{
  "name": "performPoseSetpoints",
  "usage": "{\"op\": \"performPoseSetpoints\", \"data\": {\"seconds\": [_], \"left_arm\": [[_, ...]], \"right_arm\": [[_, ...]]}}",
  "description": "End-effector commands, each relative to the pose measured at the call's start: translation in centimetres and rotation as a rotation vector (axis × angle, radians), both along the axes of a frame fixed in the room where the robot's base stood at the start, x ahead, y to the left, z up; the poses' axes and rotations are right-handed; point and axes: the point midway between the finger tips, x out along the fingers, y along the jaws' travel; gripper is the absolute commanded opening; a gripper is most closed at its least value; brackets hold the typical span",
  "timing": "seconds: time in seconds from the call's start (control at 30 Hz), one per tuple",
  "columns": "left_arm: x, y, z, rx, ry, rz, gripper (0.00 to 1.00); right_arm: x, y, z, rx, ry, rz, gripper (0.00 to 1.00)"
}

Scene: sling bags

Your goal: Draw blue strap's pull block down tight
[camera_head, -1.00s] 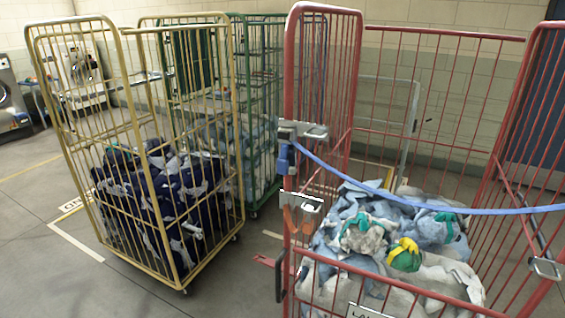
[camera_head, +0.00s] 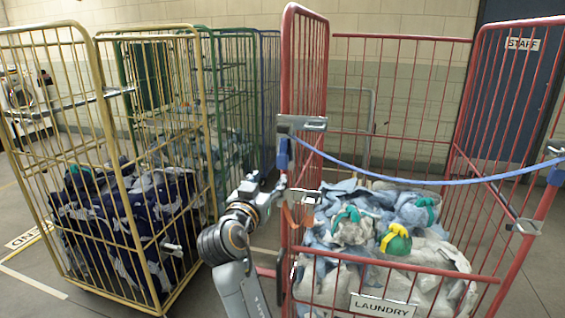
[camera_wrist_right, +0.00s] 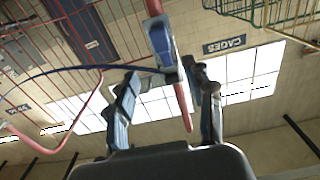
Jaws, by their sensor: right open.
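The blue strap (camera_head: 400,178) sags across the front opening of the red cage (camera_head: 398,274), from a metal buckle (camera_head: 302,123) on its left post to a fitting on its right post. The blue pull block (camera_head: 283,154) hangs just under the left buckle; in the right wrist view it is overhead (camera_wrist_right: 160,40). My right gripper (camera_head: 268,184) is just below the block, left of the post. In the right wrist view my right gripper (camera_wrist_right: 165,84) is open, its fingers spread to either side below the block and red post. Contact with the block is unclear. My left gripper is not in view.
The red cage holds grey-blue laundry and tied bundles, and bears a laundry sign (camera_head: 383,306). An orange hook-like part (camera_head: 298,214) sits on its left post. A yellow cage (camera_head: 128,210) with dark blue cloth stands close on the left. Green cages (camera_head: 225,70) stand behind.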

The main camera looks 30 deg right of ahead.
Motion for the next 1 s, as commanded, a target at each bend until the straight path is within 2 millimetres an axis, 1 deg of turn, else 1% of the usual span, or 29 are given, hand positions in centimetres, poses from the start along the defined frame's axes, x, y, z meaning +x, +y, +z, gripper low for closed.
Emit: {"op": "performPoseSetpoints", "data": {"seconds": [0.03, 0.2, 0.4, 0.53, 0.73, 1.0], "left_arm": [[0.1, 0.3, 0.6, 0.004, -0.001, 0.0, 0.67], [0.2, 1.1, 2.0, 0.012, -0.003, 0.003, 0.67], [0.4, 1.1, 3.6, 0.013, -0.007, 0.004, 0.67], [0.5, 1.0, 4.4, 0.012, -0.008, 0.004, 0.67], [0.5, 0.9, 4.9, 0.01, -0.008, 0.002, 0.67], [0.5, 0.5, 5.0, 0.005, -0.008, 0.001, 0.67]], "right_arm": [[0.4, -0.6, 0.3, -0.003, 0.002, -0.002, 0.53], [2.6, -3.1, 0.5, -0.005, 0.005, -0.001, 0.53], [5.4, -6.3, 0.4, -0.005, 0.006, 0.001, 0.53], [6.9, -8.2, 0.3, -0.004, 0.007, 0.001, 0.53], [8.3, -9.5, 0.1, -0.002, 0.004, 0.003, 0.53], [8.6, -9.9, -0.1, -0.002, 0.005, 0.004, 0.53]]}}
